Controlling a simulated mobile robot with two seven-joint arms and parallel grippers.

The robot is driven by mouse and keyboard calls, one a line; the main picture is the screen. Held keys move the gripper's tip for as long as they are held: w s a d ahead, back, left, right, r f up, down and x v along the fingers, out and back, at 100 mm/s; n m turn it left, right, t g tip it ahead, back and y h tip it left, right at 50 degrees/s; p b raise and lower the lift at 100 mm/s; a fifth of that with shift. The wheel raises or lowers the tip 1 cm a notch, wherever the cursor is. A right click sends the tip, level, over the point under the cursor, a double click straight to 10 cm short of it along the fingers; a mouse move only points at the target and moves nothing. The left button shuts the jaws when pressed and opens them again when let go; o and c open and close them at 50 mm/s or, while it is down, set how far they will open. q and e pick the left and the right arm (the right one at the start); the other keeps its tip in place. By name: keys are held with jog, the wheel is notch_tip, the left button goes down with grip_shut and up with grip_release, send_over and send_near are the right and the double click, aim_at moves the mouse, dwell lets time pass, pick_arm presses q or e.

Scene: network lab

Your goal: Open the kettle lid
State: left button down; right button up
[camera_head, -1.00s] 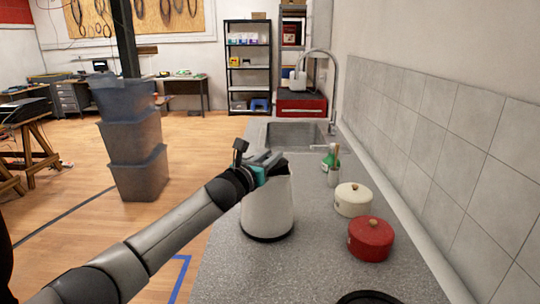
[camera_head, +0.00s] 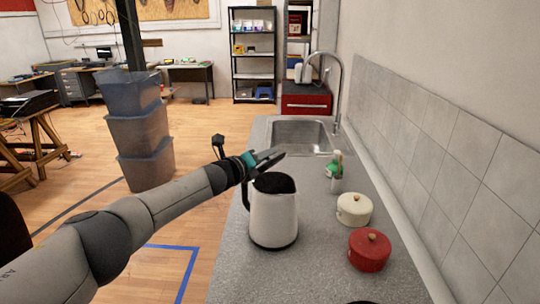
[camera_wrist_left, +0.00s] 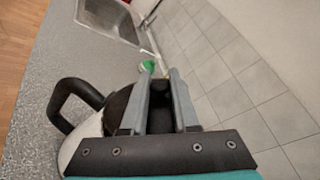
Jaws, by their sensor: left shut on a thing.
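A white kettle (camera_head: 273,222) with a black handle (camera_head: 249,190) and dark top stands upright on the grey counter. Its handle also shows in the left wrist view (camera_wrist_left: 70,95). My left gripper (camera_head: 268,159) is over the kettle's top, coming in from the left. In the left wrist view its two fingers (camera_wrist_left: 160,100) are on either side of a dark part, the kettle lid (camera_wrist_left: 160,118). The fingers hide part of the lid, and I cannot tell how far it is raised. My right gripper is out of view.
A cream pot (camera_head: 354,212) and a red pot (camera_head: 369,252) stand to the right of the kettle. A tiled wall bounds the counter on the right.

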pick_arm(q)
jog(key=shift+w+a+r+n+b, duration=0.15)
jog(key=shift+w+a+n+b, duration=0.4)
jog(key=shift+n+b, duration=0.3)
jog(key=shift+w+a+r+n+g+h+b, duration=0.15)
jog(key=shift+w+a+n+g+b, duration=0.15)
jog(key=shift+n+b, duration=0.4)
jog(key=shift+w+a+n+g+h+b, duration=0.2)
jog(key=shift+a+n+b, duration=0.25)
jog(key=shift+b, duration=0.4)
jog(key=c, duration=0.7)
grip_release()
jog(key=shift+p+v, duration=3.9)
jog(key=shift+v, duration=3.75)
